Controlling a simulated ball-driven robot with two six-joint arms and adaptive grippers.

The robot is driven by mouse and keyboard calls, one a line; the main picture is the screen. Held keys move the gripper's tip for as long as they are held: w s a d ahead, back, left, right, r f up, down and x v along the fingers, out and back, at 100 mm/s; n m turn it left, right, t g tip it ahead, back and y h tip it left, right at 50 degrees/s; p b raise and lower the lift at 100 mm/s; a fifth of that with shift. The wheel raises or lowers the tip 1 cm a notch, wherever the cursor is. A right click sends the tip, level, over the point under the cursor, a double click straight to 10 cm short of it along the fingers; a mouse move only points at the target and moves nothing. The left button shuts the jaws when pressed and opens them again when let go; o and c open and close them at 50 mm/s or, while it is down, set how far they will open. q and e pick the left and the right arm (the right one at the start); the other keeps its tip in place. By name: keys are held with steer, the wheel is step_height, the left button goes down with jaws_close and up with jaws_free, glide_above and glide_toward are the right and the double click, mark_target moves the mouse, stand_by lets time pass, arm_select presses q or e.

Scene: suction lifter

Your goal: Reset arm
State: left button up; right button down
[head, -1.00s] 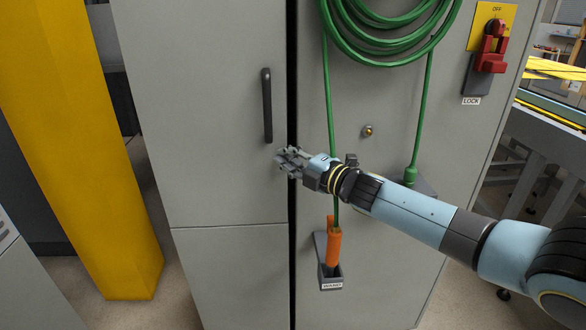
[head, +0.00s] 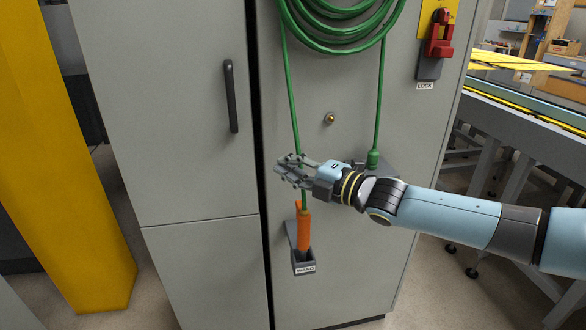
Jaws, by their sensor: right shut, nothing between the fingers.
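My right arm comes in from the right in the head view. Its gripper (head: 283,168) is shut and empty, in front of the grey cabinet (head: 180,140), just above the orange wand handle (head: 303,230). The handle stands in a small grey labelled holder (head: 303,263) on the cabinet. The green hose (head: 290,90) runs down behind the gripper to the handle. I cannot tell whether the gripper touches the hose. My left gripper is not in view.
A black door handle (head: 231,97) is on the left cabinet door. A red lock switch (head: 438,38) is at the upper right, and a brass knob (head: 329,118) sits mid-panel. A yellow post (head: 70,150) stands at left. A conveyor frame (head: 530,125) is at right.

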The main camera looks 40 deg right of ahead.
steer(key=s+a+f+m+g+h, duration=0.3)
steer(key=s+a+f+m+g, duration=0.3)
steer(key=s+a+m, duration=0.3)
steer(key=s+a+r+m+g, duration=0.1)
steer(key=s+a+m+g, duration=0.3)
steer(key=s, duration=0.4)
steer(key=s+a+r+m+g, duration=0.1)
steer(key=s+m+g, duration=0.4)
steer(key=s, duration=0.4)
step_height(320, 180, down, 33)
steer(key=s+d+m+b, duration=0.1)
steer(key=s+d+b, duration=0.1)
steer(key=b, duration=0.5)
arm_select(q)
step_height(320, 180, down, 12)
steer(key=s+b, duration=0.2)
steer(key=b, duration=0.2)
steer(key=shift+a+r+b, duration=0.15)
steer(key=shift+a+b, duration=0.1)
steer(key=shift+b, duration=0.1)
arm_select(e)
steer(key=s+d+f+g, duration=0.1)
steer(key=s+f, duration=1.7)
steer(key=f, duration=0.3)
steer(key=shift+s+d+f+g+h, duration=0.2)
steer(key=shift+s+f+g+h, duration=0.1)
steer(key=shift+g, duration=0.1)
